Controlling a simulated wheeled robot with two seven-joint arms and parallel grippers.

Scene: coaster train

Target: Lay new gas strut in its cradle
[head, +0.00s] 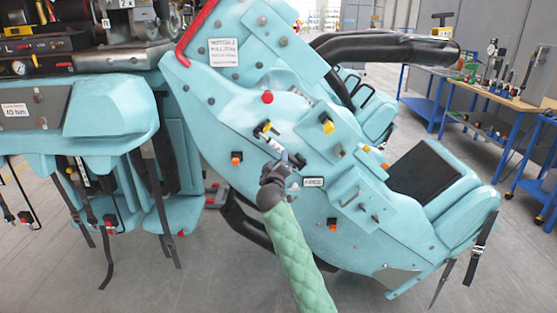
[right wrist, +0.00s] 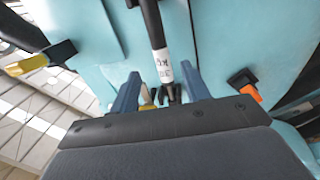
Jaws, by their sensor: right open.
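A short strut (head: 275,145) with a white printed label lies against the turquoise coaster car (head: 225,110), just beyond my right gripper (head: 284,163). In the right wrist view the strut (right wrist: 158,60) has a dark rod and a white labelled band. My right gripper's blue fingers (right wrist: 160,88) are open, one on each side of the strut's near end. I cannot tell whether they touch it. A dark fitting shows between the fingers, partly hidden by the gripper body. I cannot tell which fitting is the cradle. My left gripper is not in view.
A black clip with a yellow lever (right wrist: 38,60) and one with an orange tab (right wrist: 245,88) flank the strut. A red knob (head: 267,97) sits above. Straps (head: 480,245) hang from the car's right end. Blue workbenches (head: 490,95) stand behind right.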

